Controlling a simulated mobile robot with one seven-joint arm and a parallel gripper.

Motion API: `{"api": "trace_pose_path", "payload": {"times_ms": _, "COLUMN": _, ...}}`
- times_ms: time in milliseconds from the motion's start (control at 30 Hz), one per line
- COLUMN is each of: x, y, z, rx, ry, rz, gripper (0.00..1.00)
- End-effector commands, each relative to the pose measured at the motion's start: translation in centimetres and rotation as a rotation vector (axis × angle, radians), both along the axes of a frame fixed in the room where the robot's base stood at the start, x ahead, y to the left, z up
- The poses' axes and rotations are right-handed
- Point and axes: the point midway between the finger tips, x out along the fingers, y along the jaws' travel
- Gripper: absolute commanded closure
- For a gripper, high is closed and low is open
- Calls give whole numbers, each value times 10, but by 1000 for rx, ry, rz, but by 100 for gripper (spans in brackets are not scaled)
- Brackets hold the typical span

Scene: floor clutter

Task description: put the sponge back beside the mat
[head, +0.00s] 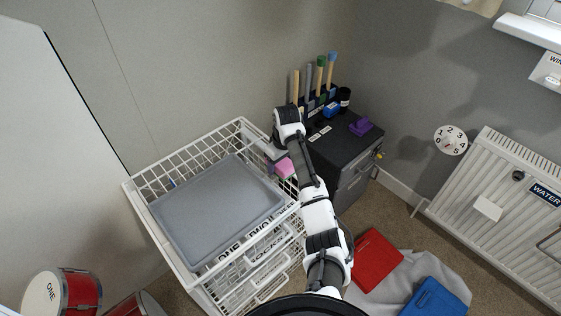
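A small pink block (285,168), which looks like the sponge, is at the right end of the white wire basket unit, right by my gripper (273,158). My gripper points down there, and its fingers are small and partly hidden by my own wrist. I cannot tell whether they close on the pink block or only stand against it. A flat grey sheet with a raised-looking rim (215,210), perhaps the mat, covers most of the basket's top, to the left of the pink block.
The white wire basket unit (150,186) has labelled drawers. A dark cabinet (345,150) behind it carries upright handled tools, a blue item (331,110) and a purple item (361,127). Red (376,260) and blue (436,298) pieces lie on grey cloth. Red drums stand lower left.

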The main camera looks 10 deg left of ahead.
Motion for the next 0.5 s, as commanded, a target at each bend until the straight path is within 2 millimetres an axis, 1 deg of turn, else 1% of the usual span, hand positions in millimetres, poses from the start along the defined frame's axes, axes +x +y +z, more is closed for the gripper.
{"api": "trace_pose_path", "payload": {"times_ms": 33, "x": 0, "y": 0, "z": 0, "rx": 0, "ry": 0, "rz": 0, "gripper": 29}}
{"api": "trace_pose_path", "payload": {"times_ms": 100, "x": 0, "y": 0, "z": 0, "rx": 0, "ry": 0, "rz": 0, "gripper": 22}}
{"api": "trace_pose_path", "payload": {"times_ms": 367, "x": 0, "y": 0, "z": 2, "rx": 1, "ry": -1, "rz": 0, "gripper": 22}}
{"api": "trace_pose_path", "payload": {"times_ms": 500, "x": 0, "y": 0, "z": 11, "rx": 1, "ry": -2, "rz": 1, "gripper": 22}}
